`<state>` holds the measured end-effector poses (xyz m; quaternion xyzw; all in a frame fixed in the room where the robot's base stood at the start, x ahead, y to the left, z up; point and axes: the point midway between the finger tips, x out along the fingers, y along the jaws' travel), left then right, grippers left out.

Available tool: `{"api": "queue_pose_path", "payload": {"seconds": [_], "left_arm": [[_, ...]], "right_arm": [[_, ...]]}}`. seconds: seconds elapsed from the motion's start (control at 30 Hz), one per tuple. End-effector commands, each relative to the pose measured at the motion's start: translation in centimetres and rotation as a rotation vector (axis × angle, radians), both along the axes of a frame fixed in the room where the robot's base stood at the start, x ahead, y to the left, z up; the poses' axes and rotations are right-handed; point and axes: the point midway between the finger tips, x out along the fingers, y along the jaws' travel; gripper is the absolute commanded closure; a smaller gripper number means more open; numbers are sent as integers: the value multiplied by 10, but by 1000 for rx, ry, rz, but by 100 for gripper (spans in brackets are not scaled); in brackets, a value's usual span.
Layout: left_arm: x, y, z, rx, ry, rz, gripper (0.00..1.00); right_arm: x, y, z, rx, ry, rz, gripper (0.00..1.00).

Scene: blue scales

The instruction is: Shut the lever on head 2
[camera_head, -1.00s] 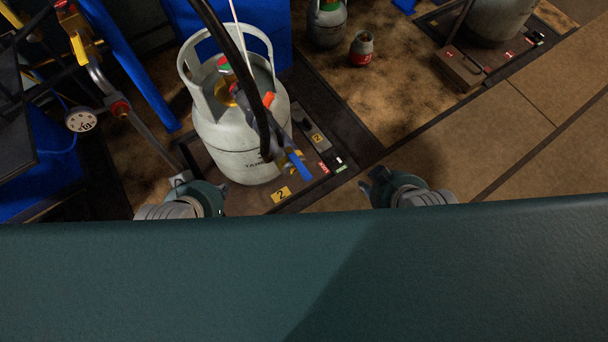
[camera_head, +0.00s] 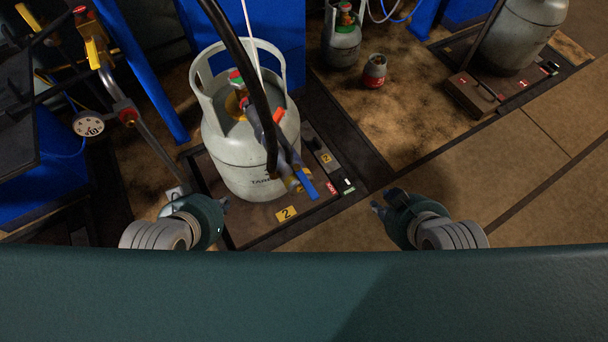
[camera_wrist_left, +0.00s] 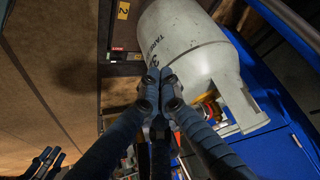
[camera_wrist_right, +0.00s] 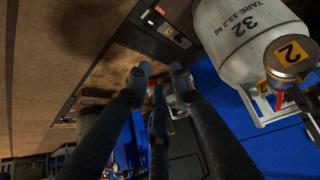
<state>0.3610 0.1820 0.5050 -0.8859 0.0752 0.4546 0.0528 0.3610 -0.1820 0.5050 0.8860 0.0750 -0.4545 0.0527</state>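Filling head 2 (camera_head: 262,130) hangs on a black hose over a pale grey gas cylinder (camera_head: 232,158). Its blue lever (camera_head: 308,186) sticks out at the lower right, and an orange part (camera_head: 279,115) is above. In the right wrist view its round end with a yellow "2" label (camera_wrist_right: 290,53) is at the right edge. My left gripper (camera_head: 222,204) is left of the cylinder's foot; its fingertips look together and empty in the left wrist view (camera_wrist_left: 160,76). My right gripper (camera_head: 380,202) is right of the lever, apart from it; its fingers are spread and empty in the right wrist view (camera_wrist_right: 159,70).
The cylinder stands on a dark scale platform marked 2 (camera_head: 287,214). A gauge (camera_head: 89,124) and pipe are at the left. A small red-and-grey cylinder (camera_head: 374,72) and another scale (camera_head: 476,97) are behind right. The floor right of my right gripper is clear.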

Motion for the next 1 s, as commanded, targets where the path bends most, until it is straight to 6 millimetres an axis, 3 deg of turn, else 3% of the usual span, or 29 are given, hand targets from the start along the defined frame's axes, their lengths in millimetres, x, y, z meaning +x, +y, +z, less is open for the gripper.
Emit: {"api": "queue_pose_path", "payload": {"seconds": [0.33,0.47,0.5,0.57,0.73,0.9,1.0], "left_arm": [[0,0,0,-1,-1,-1,100],[3,-4,-1,-17,-14,-2,74],[6,-10,-1,-37,-30,-5,67],[11,-25,-1,-93,-66,-8,67],[18,-91,4,-406,-182,-3,67],[3,-137,16,-752,-214,47,67],[-13,-152,23,-952,-202,95,67]], "right_arm": [[0,0,0,0,-1,0,78],[0,0,0,0,-1,0,78],[1,0,0,1,-3,0,78],[2,1,1,2,-9,1,78],[9,2,4,7,-39,2,78],[17,6,9,17,-77,7,78],[20,8,10,22,-91,9,78]]}}
